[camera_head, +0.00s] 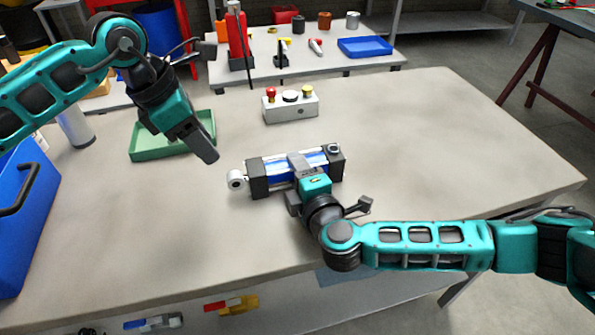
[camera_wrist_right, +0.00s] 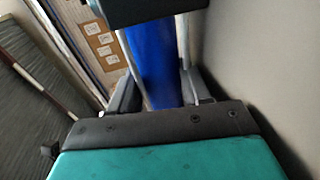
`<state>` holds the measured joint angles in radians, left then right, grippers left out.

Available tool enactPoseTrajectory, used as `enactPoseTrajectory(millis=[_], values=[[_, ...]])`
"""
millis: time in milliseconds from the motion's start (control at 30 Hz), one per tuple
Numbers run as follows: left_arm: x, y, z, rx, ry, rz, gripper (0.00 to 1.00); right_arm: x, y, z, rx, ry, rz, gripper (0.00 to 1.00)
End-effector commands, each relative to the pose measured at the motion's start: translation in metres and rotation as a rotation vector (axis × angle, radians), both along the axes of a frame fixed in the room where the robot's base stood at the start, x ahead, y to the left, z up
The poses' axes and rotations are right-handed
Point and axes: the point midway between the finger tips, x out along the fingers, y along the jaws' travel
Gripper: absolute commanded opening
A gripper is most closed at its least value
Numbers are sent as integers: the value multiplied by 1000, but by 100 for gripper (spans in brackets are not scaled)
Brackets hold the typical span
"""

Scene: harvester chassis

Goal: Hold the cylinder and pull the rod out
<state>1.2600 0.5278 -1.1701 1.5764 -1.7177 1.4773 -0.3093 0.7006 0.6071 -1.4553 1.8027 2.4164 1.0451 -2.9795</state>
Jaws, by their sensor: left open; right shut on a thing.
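The cylinder (camera_head: 258,181) lies on the table, with a blue barrel, black end blocks and silver tie rods. It also shows in the right wrist view (camera_wrist_right: 150,70). The rod's pale eye end (camera_head: 236,180) sticks out just past the left end block. My right gripper (camera_head: 300,164) is shut around the middle of the barrel from the front; its fingers (camera_wrist_right: 160,92) stand on both sides of it in the wrist view. My left gripper (camera_head: 205,150) is open and empty, above the table, up and left of the rod end. The gap between its fingers is hard to see.
A control box (camera_head: 291,107) with red, white and yellow buttons stands behind the cylinder. A green tray (camera_head: 145,150) sits behind my left gripper. A blue bin (camera_head: 38,215) is at the left edge. The table's right side is clear.

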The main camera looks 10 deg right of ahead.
Motion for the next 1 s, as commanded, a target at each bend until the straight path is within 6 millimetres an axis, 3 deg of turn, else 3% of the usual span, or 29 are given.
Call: enactPoseTrajectory(millis=[200, 567, 600, 1000], values=[[0, 0, 0, 0, 0, 0, 43, 0, 0, 0, -1, 0, 0, 0], [0, 0, 0, 0, 0, 0, 43, 0, 0, 0, -1, 0, 0, 0], [0, 0, 0, 0, 0, 0, 43, 0, 0, 0, -1, 0, 0, 45], [0, 0, 0, 0, 0, 0, 43, 0, 0, 0, -1, 1, 0, 7]])
